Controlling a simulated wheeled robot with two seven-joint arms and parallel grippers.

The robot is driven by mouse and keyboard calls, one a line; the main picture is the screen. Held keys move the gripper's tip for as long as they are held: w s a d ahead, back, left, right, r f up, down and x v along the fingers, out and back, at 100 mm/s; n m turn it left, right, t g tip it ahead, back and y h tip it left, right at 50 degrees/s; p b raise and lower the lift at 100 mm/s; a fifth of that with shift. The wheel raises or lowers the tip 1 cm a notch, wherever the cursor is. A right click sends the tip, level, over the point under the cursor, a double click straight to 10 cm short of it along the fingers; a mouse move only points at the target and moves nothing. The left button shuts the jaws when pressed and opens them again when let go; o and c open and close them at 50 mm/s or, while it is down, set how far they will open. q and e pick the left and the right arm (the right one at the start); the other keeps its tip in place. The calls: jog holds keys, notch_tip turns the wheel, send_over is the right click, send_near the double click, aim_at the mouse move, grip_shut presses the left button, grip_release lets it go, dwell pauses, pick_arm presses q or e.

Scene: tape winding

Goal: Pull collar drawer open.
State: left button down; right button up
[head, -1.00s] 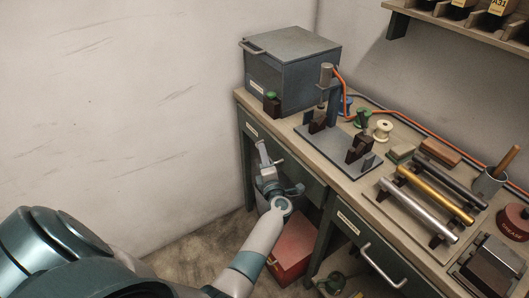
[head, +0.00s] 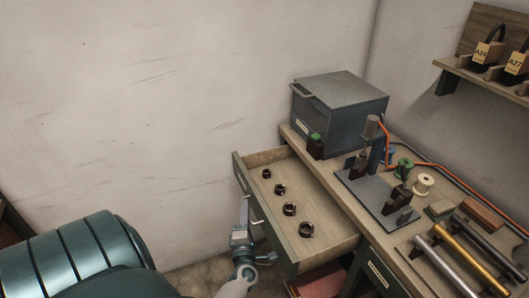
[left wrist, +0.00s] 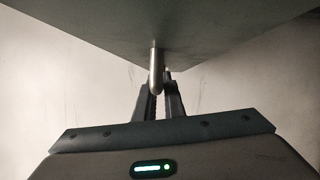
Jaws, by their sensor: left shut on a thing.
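The collar drawer (head: 330,238) stands pulled out from the left part of the bench in the head view. Several dark ring collars lie in a row on its bare wooden floor, one of them near the front right (head: 306,229). My left gripper (head: 244,208) is at the drawer's front face, shut on the drawer's metal handle (head: 257,213). My right gripper is not in view.
A grey box (head: 340,105) stands at the back of the bench. A fixture plate (head: 375,200), spools and rods (head: 468,250) occupy the bench top. A red box (head: 318,284) sits below the drawer. A shelf with tagged items (head: 490,80) hangs at right.

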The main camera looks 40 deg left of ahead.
pick_arm(q)
jog(key=shift+s+a, duration=0.35)
jog(key=shift+s, duration=0.5)
jog(key=shift+s+a, duration=0.35)
jog(key=shift+s, duration=0.5)
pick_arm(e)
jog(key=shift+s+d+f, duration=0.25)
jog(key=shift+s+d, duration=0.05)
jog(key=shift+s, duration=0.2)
pick_arm(q)
jog(key=c, duration=1.8)
grip_release()
jog(key=shift+c, duration=0.2)
